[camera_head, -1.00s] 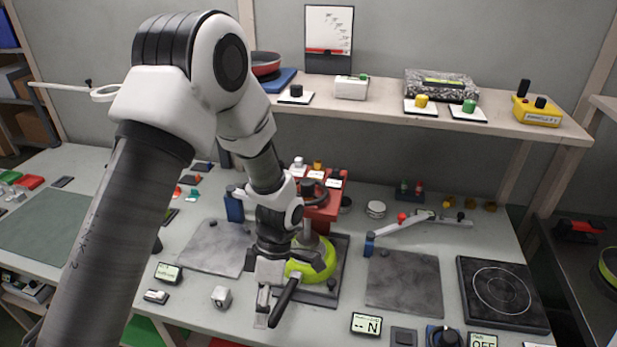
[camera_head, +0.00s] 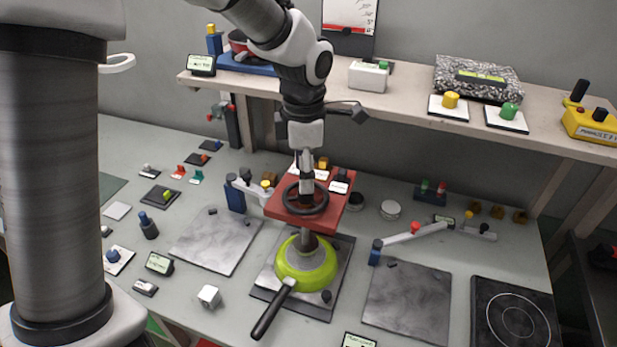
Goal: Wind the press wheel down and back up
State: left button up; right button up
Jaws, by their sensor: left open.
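The press has a red block (camera_head: 332,208) with a black ring-shaped wheel (camera_head: 318,206) on top. A pale cone-shaped ram shows below it, over a green pan (camera_head: 315,275). The pan lies on a dark plate (camera_head: 265,294), its black handle pointing toward the front left. My left gripper (camera_head: 306,188) is open and points down from above, its grey finger parts reaching to the middle of the wheel. I cannot tell whether they touch the wheel. My right gripper is not in view.
A shelf (camera_head: 400,108) with a blue-based red pan, a white box and buttons runs behind the press. Grey slabs (camera_head: 215,242) lie left and right of the plate. A lever arm (camera_head: 412,238) with a red knob stands to the right. A hob (camera_head: 515,318) lies at front right.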

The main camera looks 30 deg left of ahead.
pick_arm(q)
jog(key=f, duration=0.2)
jog(key=w+f, duration=0.1)
jog(key=f, duration=0.1)
jog(key=shift+w+f, duration=0.15)
jog(key=shift+f, duration=0.05)
jog(key=shift+s+r, duration=0.15)
jog(key=shift+s, duration=0.2)
jog(key=shift+c, duration=1.1)
jog(key=shift+s, duration=0.1)
jog(key=c, duration=0.5)
grip_shut()
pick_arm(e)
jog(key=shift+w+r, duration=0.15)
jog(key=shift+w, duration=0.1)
pick_arm(q)
jog(key=shift+m+p, duration=0.35)
jog(key=shift+m, duration=0.05)
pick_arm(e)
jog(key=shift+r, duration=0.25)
